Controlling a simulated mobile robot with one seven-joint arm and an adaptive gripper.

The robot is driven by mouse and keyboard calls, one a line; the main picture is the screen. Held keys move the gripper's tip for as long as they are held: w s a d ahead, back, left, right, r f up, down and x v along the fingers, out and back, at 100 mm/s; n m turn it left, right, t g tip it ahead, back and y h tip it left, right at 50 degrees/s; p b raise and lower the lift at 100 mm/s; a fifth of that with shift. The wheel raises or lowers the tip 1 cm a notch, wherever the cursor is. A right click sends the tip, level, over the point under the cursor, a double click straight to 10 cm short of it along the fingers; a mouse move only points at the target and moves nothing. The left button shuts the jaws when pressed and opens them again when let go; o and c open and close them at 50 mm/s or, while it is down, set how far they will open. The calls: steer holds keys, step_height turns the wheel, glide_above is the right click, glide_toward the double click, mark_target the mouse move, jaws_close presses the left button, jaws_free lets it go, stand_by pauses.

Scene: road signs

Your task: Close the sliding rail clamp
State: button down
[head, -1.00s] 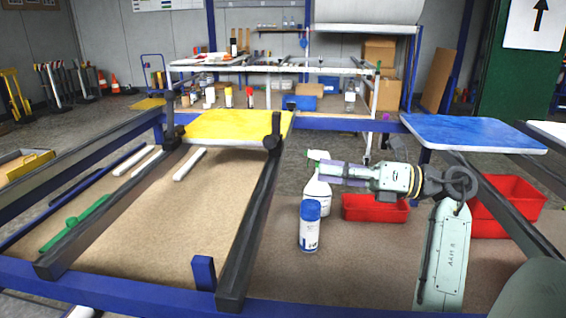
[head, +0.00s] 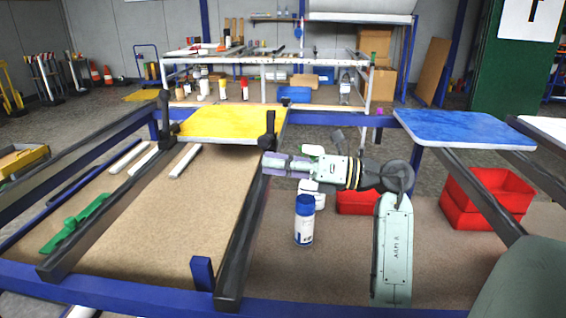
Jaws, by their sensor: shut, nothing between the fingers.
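Two dark rails run front to back, with a yellow sign panel (head: 225,121) lying across their far ends. A black clamp (head: 267,131) stands upright on the right rail (head: 241,245), at the panel's right edge. Another black clamp (head: 164,116) stands on the left rail (head: 102,211), at the panel's left edge. I cannot tell from this view whether either clamp presses on the panel. My gripper (head: 267,164) is shut and empty, pointing left. Its tips overlap the right rail in the picture, just nearer than the right clamp; contact is unclear.
A blue-capped can (head: 304,220) and a partly hidden spray bottle (head: 311,190) stand below my arm. Red bins (head: 487,198) sit to the right. A blue panel (head: 463,130) lies on rails at the right. White bars (head: 186,161) and a green tool (head: 75,223) lie at left.

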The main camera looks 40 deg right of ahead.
steer(key=shift+r, duration=0.1)
steer(key=shift+r+m, duration=0.3)
steer(key=shift+m, duration=0.1)
